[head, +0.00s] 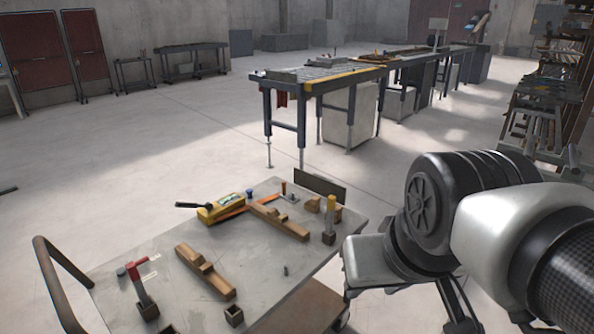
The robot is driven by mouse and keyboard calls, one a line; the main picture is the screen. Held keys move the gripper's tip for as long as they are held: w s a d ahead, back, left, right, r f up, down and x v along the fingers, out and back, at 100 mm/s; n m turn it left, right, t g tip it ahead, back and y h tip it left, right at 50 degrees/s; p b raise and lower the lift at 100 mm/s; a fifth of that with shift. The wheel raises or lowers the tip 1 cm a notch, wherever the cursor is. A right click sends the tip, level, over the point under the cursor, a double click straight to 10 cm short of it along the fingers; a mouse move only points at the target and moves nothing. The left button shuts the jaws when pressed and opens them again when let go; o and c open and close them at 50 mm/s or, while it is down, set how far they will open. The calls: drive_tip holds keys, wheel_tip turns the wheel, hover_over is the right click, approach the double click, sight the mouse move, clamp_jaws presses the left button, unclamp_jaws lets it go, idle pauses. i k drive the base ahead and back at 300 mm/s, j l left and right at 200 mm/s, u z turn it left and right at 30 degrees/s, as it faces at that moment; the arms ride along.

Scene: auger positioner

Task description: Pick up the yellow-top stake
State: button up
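The yellow-top stake (331,204) stands upright near the right edge of a grey work cart (262,262). Its top is yellow and its lower end sits in a small dark block. My arm fills the right side of the head view, a short way right of the stake. No gripper fingers show, so I cannot see whether my gripper is open or shut. Nothing is seen touching the stake.
Also on the cart are a long wooden piece (278,220), a yellow tool (221,207), a stepped wooden block (205,271) and a red-handled clamp (139,272). A long workbench (332,75) stands behind; open floor lies left.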

sight(332, 202)
drive_tip(key=i+l, duration=0.1)
drive_tip(key=l+u, duration=0.1)
drive_tip(key=u, duration=0.15)
drive_tip(key=i+l+u, duration=0.15)
drive_tip(key=u, duration=0.2)
drive_tip(key=i+l+u, duration=0.1)
drive_tip(key=l+u, duration=0.55)
drive_tip(key=i+l, duration=0.1)
drive_tip(key=l, duration=0.35)
drive_tip(key=i+l+u, duration=0.15)
drive_tip(key=l, duration=0.75)
drive_tip(key=i+u, duration=0.05)
